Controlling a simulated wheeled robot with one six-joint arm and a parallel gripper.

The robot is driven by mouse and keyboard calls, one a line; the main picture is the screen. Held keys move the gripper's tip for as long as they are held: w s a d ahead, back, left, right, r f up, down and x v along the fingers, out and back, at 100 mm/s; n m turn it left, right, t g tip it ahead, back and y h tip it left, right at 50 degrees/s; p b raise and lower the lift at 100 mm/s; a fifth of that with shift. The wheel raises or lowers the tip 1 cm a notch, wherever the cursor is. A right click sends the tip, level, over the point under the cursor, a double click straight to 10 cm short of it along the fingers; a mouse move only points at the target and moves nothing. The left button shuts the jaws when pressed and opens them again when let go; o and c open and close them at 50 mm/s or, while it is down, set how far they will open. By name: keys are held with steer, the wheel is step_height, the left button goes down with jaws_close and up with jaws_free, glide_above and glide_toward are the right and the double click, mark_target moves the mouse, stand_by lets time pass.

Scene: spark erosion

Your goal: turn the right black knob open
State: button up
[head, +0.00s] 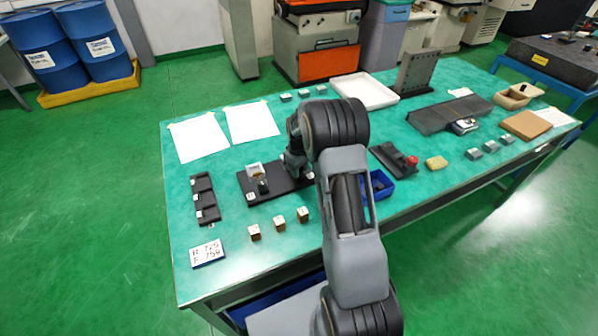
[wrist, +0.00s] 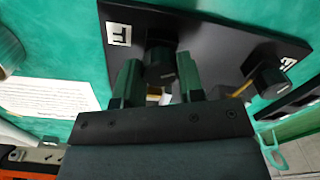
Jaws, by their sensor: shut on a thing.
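A black plate (head: 244,181) lies on the green table and also shows in the wrist view (wrist: 211,37). It carries two black knobs with white labels. The right knob (wrist: 161,68), beside the label like an F, is between the fingers of my gripper (wrist: 160,78), which is shut on it. In the head view my arm hides this knob. The other knob (wrist: 271,77) stands free at the right of the wrist view and near the plate's left end in the head view (head: 262,187). The turn angle of the held knob is hard to tell.
Several small brown blocks (head: 279,223) lie in front. A black tray (head: 204,198) is at left, a blue bin (head: 380,186) at right. White sheets (head: 199,137) lie behind.

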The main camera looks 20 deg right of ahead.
steer(key=n+b, duration=0.2)
steer(key=n, duration=0.4)
steer(key=n+b, duration=0.1)
steer(key=n, duration=0.4)
steer(key=shift+n, duration=0.4)
stand_by(0.4)
steer(key=o, duration=0.9)
steer(key=shift+r, duration=0.15)
step_height(320, 180, up, 14)
steer(key=shift+f, duration=0.2)
